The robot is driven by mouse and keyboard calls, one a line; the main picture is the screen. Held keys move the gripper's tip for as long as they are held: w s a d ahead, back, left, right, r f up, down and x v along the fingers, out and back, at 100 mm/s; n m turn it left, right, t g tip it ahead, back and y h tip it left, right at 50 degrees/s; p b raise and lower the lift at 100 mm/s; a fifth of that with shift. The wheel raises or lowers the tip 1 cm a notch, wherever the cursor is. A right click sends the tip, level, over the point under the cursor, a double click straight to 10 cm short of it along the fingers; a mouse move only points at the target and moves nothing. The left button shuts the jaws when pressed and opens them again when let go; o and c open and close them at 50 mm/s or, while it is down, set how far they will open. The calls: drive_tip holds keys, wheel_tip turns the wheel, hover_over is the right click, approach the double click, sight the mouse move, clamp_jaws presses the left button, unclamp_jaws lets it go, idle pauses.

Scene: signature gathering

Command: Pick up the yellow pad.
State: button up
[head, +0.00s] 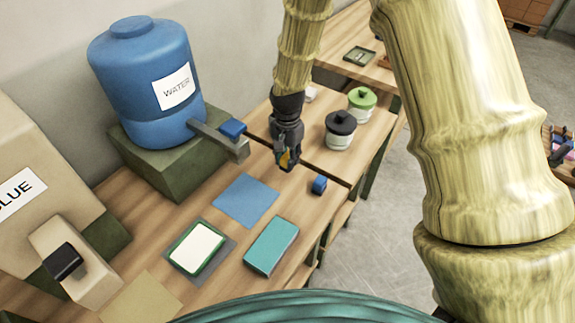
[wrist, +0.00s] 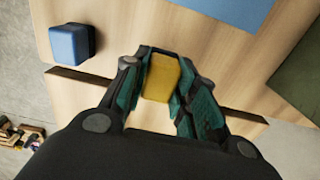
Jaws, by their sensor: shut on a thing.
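The yellow pad (wrist: 161,78) is a small block between the two fingers of my gripper (wrist: 162,88) in the wrist view. The fingers touch it on both sides, and my gripper is shut on it. In the head view my gripper (head: 287,161) is over the wooden table near the gap between two tabletops. Only a small bit of the yellow pad (head: 284,160) shows there, mostly hidden by the fingers. I cannot tell how far it is above the wood.
A blue block (head: 319,185) stands close by on the right. A blue sheet (head: 246,200), a teal box (head: 271,246) and a green-rimmed tray (head: 188,266) lie nearer. A water barrel (head: 147,85) with a spout stands left. Two lidded jars (head: 340,130) (head: 361,104) stand behind.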

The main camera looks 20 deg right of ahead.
drive_tip(key=s+a+b, duration=0.1)
drive_tip(key=s, duration=0.4)
drive_tip(key=s+r+b, duration=0.1)
drive_tip(key=s+b, duration=0.1)
drive_tip(key=s, duration=0.3)
drive_tip(key=s+a+b, duration=0.1)
drive_tip(key=s+b, duration=0.1)
drive_tip(key=s, duration=0.3)
drive_tip(key=shift+s+a+r, duration=0.2)
drive_tip(key=shift+s+a, duration=0.15)
drive_tip(key=shift+s, duration=0.05)
